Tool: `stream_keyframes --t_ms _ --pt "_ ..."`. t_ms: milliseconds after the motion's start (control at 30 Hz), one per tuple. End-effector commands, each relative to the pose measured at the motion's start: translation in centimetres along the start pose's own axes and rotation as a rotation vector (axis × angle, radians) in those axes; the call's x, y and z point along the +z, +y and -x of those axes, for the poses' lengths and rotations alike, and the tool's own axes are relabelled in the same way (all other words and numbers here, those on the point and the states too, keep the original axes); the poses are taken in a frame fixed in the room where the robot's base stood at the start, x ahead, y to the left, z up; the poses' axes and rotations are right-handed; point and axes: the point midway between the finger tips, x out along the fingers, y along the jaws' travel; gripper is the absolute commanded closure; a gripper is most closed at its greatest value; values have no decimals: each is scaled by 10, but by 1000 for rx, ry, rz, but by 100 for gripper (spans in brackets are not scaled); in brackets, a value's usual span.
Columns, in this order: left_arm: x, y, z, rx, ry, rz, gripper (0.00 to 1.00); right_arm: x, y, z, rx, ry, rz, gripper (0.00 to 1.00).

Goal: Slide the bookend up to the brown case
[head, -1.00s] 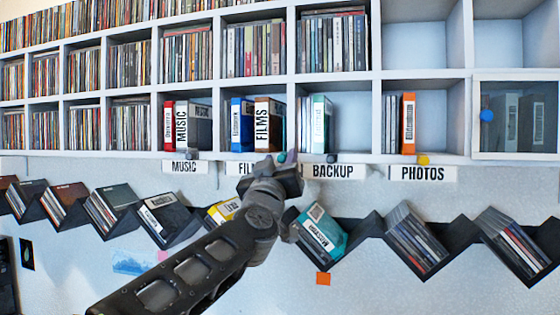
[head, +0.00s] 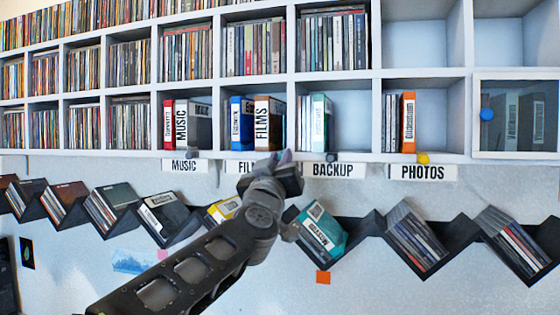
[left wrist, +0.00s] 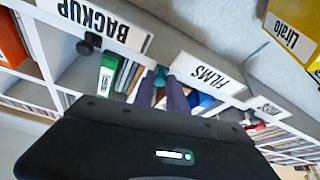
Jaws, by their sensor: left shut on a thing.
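The brown case (head: 267,124), labelled FILMS, stands upright in the lower cubby above the FILMS label, right of a blue case (head: 241,124). My left gripper (head: 281,157) is at that cubby's front edge, just below the brown case's right side. In the left wrist view its two fingers (left wrist: 160,95) are close together at a teal knob (left wrist: 161,74) on the shelf edge, and are shut on it. The knob seems to belong to the bookend. The bookend's plate cannot be made out. In the head view the gripper hides the knob. My right gripper is not in view.
Other cubbies have a grey knob (head: 191,154), a dark knob (head: 332,157) and a yellow knob (head: 423,158) at their front edges. A divider stands right of the brown case. Below, a zigzag rack (head: 375,226) holds slanted cases, including a teal one (head: 319,229).

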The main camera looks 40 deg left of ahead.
Motion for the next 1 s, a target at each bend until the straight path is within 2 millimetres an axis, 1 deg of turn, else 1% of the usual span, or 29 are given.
stream_keyframes --t_ms 667,767,900,1000 --pt "0 -2 0 0 1 0 100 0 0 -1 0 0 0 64" --pt "-2 -13 -1 -2 4 -1 100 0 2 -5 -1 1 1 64" --pt "-8 -36 -3 -3 5 0 100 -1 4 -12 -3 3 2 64" --pt "-11 -44 -4 -3 3 -1 100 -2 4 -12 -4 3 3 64"
